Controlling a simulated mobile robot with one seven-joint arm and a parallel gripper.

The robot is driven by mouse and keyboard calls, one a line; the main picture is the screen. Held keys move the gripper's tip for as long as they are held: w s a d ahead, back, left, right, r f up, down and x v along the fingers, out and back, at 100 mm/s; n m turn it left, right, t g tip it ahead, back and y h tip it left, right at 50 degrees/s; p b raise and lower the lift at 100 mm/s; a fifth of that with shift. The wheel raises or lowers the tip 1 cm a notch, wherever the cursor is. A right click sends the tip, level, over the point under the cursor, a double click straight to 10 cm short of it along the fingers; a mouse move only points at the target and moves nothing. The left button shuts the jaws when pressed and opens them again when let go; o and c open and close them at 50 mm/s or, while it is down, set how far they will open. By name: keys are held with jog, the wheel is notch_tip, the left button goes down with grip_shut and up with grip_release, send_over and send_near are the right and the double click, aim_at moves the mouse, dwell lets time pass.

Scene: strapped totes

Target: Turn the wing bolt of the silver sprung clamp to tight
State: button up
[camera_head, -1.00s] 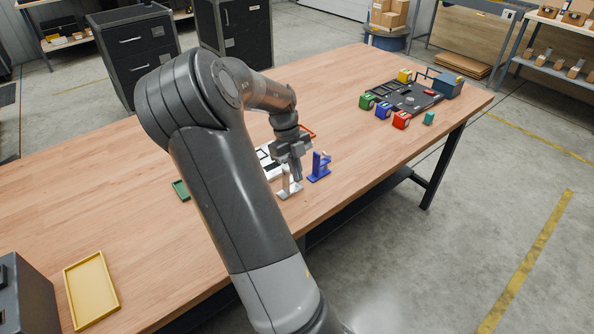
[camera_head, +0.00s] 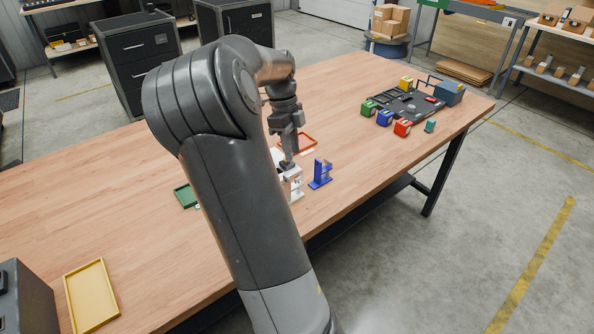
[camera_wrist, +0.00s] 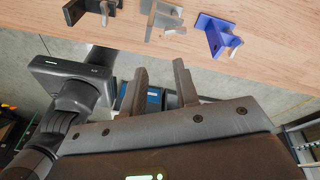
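The silver sprung clamp (camera_head: 296,186) stands near the table's front edge, partly hidden by my arm in the head view. It also shows at the top of the wrist view (camera_wrist: 168,22), cut by the picture's edge. My gripper (camera_head: 288,153) is above and behind the silver clamp. In the wrist view its fingers (camera_wrist: 159,68) are apart with nothing between them.
A red-orange tray (camera_head: 303,141) lies behind the clamps, a green tray (camera_head: 186,196) to the left, and a yellow tray (camera_head: 92,295) at the front left. Several coloured blocks surround a dark board (camera_head: 408,105) at the far right. The table (camera_head: 345,100) between is clear.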

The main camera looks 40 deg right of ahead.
aim_at(298, 177)
jog(key=f+n+t, duration=0.1)
jog(key=f+n, duration=0.2)
jog(key=n, duration=0.2)
jog(key=d+f+n+t, duration=0.1)
jog(key=f+n, duration=0.2)
jog(key=n, duration=0.2)
jog(key=f+n, duration=0.3)
jog(key=n, duration=0.2)
jog(key=shift+s+d+f+t, duration=0.35)
jog(key=shift+s+t, duration=0.05)
grip_shut()
